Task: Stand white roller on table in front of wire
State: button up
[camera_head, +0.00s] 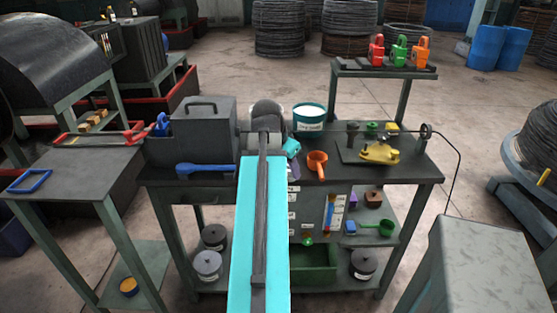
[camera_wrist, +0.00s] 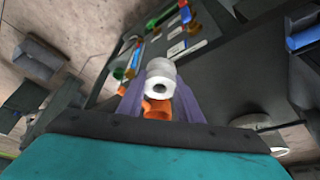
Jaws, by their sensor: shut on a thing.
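In the wrist view, a white roller (camera_wrist: 160,86) with a dark hole in its end is between the purple fingers of my gripper (camera_wrist: 159,90). The fingers are shut on it. In the head view, my gripper (camera_head: 293,169) shows only in part, beside my arm near the table's front edge; the roller cannot be made out there. The thin dark wire (camera_head: 350,131) runs right from the dark drum (camera_head: 267,114) across the dark table (camera_head: 412,172) to a small pulley (camera_head: 426,131), then bends down beyond the table's right end.
An orange scoop (camera_head: 317,163) lies right of my gripper. A yellow tool (camera_head: 380,153) on a dark plate is farther right. A blue tool (camera_head: 205,170) and a grey box (camera_head: 203,132) are left. A teal-rimmed bucket (camera_head: 310,118) stands behind. The table's front right is clear.

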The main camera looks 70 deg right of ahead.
jog(key=w+d, duration=0.2)
jog(key=w+d+p, duration=0.1)
jog(key=w+d, duration=0.1)
jog(key=w+d+f+p, duration=0.1)
jog(key=w+d, duration=0.1)
jog(key=d, duration=0.1)
jog(key=shift+w+d, duration=0.1)
jog(key=shift+w, duration=0.15)
dwell(0.3)
jog(key=shift+w+d, duration=0.5)
jog(key=shift+d, duration=0.1)
jog(key=shift+s+a+f+p, duration=0.1)
jog(key=shift+a+f+p, duration=0.05)
jog(key=shift+f+p, duration=0.5)
jog(key=shift+f, duration=1.15)
jog(key=shift+f, duration=0.15)
jog(key=o, duration=1)
jog(key=shift+o, duration=0.2)
